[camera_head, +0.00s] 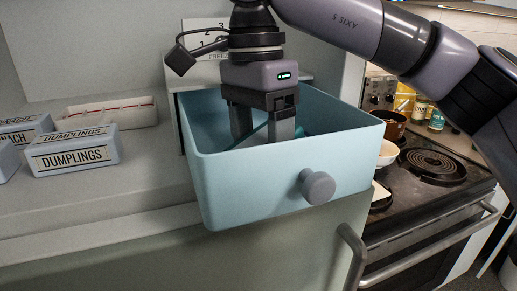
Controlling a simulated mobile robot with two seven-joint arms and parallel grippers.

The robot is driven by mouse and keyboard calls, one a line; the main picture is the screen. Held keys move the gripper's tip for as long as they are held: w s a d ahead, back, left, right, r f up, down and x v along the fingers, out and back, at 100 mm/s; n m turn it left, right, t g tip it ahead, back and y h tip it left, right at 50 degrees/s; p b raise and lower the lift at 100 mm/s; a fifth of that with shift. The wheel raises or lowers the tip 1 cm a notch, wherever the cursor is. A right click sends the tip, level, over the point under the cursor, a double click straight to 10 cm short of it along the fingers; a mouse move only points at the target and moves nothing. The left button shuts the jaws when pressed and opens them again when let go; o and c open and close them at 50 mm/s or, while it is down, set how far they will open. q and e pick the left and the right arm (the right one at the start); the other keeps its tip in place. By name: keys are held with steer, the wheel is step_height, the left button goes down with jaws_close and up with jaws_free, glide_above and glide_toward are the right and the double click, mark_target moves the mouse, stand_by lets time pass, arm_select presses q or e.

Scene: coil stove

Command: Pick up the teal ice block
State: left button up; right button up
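A teal block (256,134) shows only in part inside the light blue drawer (255,187). My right gripper (261,134) points down into the drawer, its fingers apart on either side of part of the teal block. The drawer's front wall hides the fingertips and the lower part of the block, so I cannot see whether the fingers touch it. My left gripper is not in view.
The drawer is pulled out and has a round grey knob (317,187). Boxes labelled dumplings (73,150) stand on the shelf at left, with a white tray (110,112) behind. A coil stove (434,165), a pot (393,124) and a white bowl (387,153) are at right.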

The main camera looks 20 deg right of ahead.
steer(key=shift+r, duration=0.1)
step_height(320, 180, up, 9)
steer(key=shift+r, duration=0.55)
steer(key=m, duration=0.1)
step_height(320, 180, up, 10)
steer(key=m+t+y, duration=0.2)
steer(key=m+t, duration=0.2)
steer(key=m, duration=1.2)
glide_above(239, 138)
steer(key=s, duration=0.3)
steer(key=f, duration=1.4)
steer(key=shift+w+a+f+b, duration=0.2)
steer(key=shift+a+f+b, duration=0.1)
steer(key=shift+b, duration=0.1)
steer(key=shift+f, duration=2.3)
